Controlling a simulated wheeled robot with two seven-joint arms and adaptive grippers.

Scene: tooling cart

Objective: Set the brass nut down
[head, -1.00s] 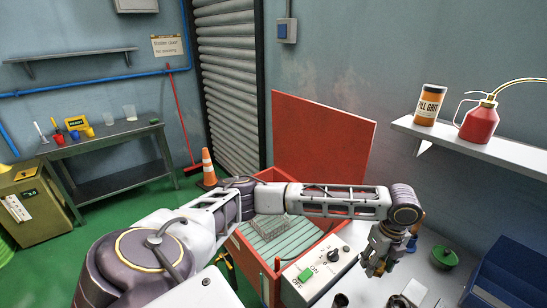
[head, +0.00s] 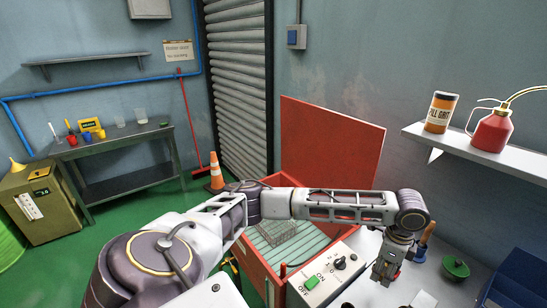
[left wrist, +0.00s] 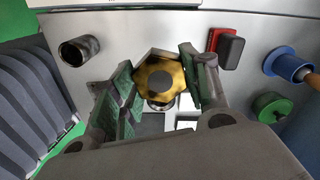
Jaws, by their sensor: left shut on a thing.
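My left gripper (head: 384,276) points down over the light grey top (head: 368,246) on the right of the head view. In the left wrist view its green-padded fingers (left wrist: 160,88) are shut on the brass nut (left wrist: 143,76), a gold-coloured many-sided ring with a dark centre. The nut sits between the fingertips, above the grey surface. I cannot tell how high it is. In the head view the nut cannot be made out. My right gripper is not in view.
In the left wrist view, a dark hollow cylinder (left wrist: 74,53) stands left of the nut. The red washer bin (head: 333,133) stands open behind my arm.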

